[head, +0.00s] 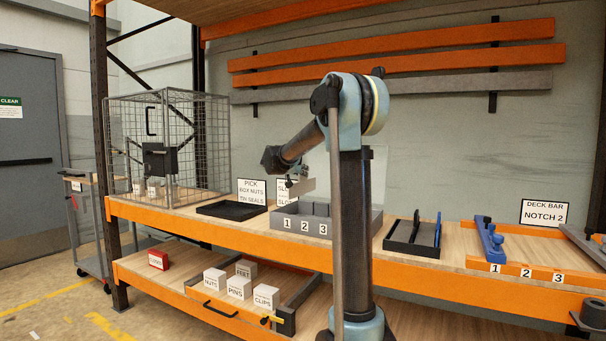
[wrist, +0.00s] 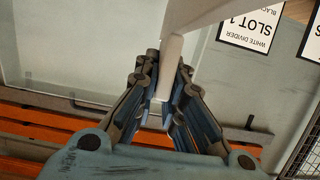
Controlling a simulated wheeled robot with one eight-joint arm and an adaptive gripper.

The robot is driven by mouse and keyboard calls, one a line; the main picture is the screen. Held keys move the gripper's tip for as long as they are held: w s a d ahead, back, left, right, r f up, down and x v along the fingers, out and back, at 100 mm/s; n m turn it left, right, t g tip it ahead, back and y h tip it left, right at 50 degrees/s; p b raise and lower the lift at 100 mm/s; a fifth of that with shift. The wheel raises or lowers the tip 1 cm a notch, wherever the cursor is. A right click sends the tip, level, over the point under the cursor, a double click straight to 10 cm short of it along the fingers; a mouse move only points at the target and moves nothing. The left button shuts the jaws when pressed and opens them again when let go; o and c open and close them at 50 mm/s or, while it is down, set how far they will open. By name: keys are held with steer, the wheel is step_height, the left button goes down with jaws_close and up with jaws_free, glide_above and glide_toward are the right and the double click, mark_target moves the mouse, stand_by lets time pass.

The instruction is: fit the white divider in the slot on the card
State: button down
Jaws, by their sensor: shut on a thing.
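My gripper (head: 290,182) is shut on the white divider (head: 303,187) and holds it above the grey slotted tray. In the wrist view the white divider (wrist: 171,62) runs up from between the fingers (wrist: 168,85). In the wrist view the card (wrist: 247,28) shows upside down and reads "WHITE DIVIDER SLOT 1", with a line starting "BLACK" cut off.
A wire cage (head: 168,150) stands further left. A black holder (head: 412,248) and blue bar parts (head: 490,240) are to the right. Labelled boxes (head: 238,288) sit on the lower shelf.

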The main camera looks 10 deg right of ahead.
mark_target(290, 196)
steer(key=shift+f, duration=2.55)
steer(key=shift+s, duration=0.15)
step_height(290, 196, down, 8)
steer(key=shift+r, duration=0.25)
stand_by(3.0)
steer(key=c, duration=1.6)
jaws_free()
steer(key=v, duration=1.1)
steer(key=shift+s+a+r, duration=0.1)
steer(key=shift+s+a, duration=0.15)
steer(key=shift+s, duration=0.05)
